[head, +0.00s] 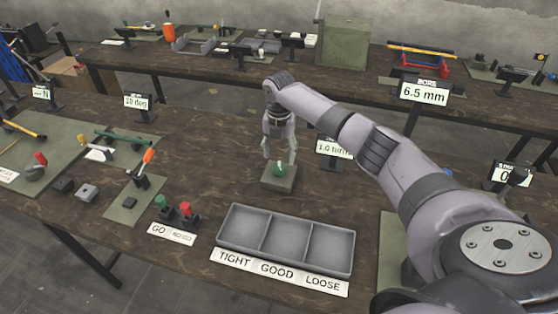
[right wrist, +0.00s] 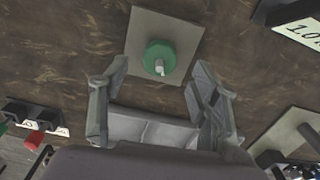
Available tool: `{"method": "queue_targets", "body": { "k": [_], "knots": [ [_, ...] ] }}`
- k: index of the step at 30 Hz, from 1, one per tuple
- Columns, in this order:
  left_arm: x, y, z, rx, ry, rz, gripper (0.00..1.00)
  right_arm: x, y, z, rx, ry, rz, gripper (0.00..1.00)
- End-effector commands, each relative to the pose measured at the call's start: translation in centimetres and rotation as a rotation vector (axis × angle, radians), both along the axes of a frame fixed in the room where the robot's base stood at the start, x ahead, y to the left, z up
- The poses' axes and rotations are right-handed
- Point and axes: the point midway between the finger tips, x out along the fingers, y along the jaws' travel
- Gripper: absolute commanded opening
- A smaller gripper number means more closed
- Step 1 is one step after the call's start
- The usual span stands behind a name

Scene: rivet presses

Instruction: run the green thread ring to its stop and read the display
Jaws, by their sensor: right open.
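The green thread ring (head: 279,169) sits on a grey-green square plate (head: 277,184) in the middle of the near table. In the right wrist view the fingertips (right wrist: 159,70) stand clear of the ring. A display (head: 333,148) behind reads about "1.0 turn", partly hidden by my right arm. My left gripper is not in view.
A grey three-part tray (head: 324,270) labelled TIGHT, GOOD, LOOSE stands in front of the plate. A green and a red GO/NO-GO gauge (head: 161,202) stand to its left. Other displays read "6.5 mm" (head: 424,93) and "10 deg" (head: 138,101).

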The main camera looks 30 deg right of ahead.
Motion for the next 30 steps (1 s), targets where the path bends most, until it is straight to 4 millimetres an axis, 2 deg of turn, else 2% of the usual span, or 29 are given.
{"method": "queue_targets", "body": {
  "k": [1,3,9,14,20,30],
  "knots": [
    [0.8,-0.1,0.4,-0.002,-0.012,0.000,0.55,-0.1,0.1,-1.0,0.001,0.005,0.000,0.56],
    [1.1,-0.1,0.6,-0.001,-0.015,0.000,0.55,-0.1,0.0,-2.1,0.000,0.003,0.000,0.56],
    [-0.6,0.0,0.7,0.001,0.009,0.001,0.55,0.0,0.1,-4.3,0.001,0.001,0.001,0.56],
    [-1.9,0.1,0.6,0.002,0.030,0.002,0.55,0.0,0.0,-4.8,0.000,0.000,0.001,0.56],
    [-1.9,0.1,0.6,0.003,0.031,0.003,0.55,0.0,0.0,-4.8,0.000,0.000,0.001,0.56],
    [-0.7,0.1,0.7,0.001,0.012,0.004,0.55,0.0,0.0,-4.8,0.000,0.000,0.001,0.34]
  ]
}}
